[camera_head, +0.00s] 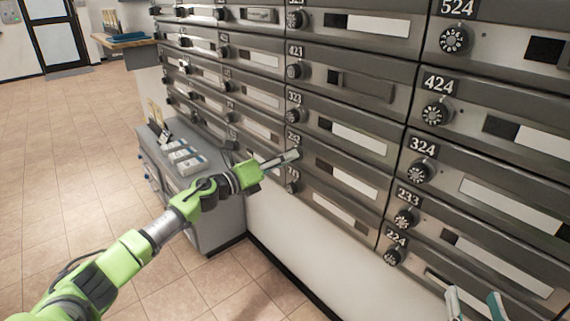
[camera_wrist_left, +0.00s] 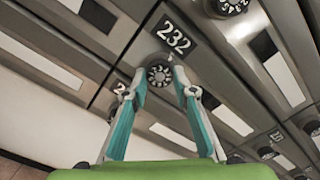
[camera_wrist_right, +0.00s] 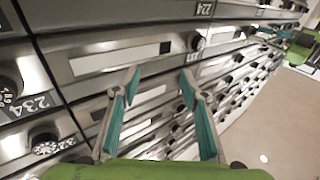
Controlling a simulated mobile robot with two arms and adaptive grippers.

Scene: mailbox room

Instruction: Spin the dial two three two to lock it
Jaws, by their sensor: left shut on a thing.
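The black dial of box 232 (camera_wrist_left: 159,75) has a ring of white marks and sits right below its 232 label (camera_wrist_left: 173,40). The label also shows in the head view (camera_head: 293,138), where my gripper hides most of the dial. My left gripper (camera_wrist_left: 158,78) has its teal fingers on either side of the dial and is shut on it. In the head view the left gripper (camera_head: 294,156) reaches the mailbox wall at this dial. My right gripper (camera_head: 476,304) is open and empty in front of the lower right boxes; its parted fingers also show in the right wrist view (camera_wrist_right: 160,82).
Many grey mailboxes with similar dials surround it, such as the dial of box 324 (camera_head: 419,171) and the dial of box 424 (camera_head: 436,113). A grey cabinet (camera_head: 222,215) with small boxes on top stands left of the wall. The tiled floor (camera_head: 60,150) is open at left.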

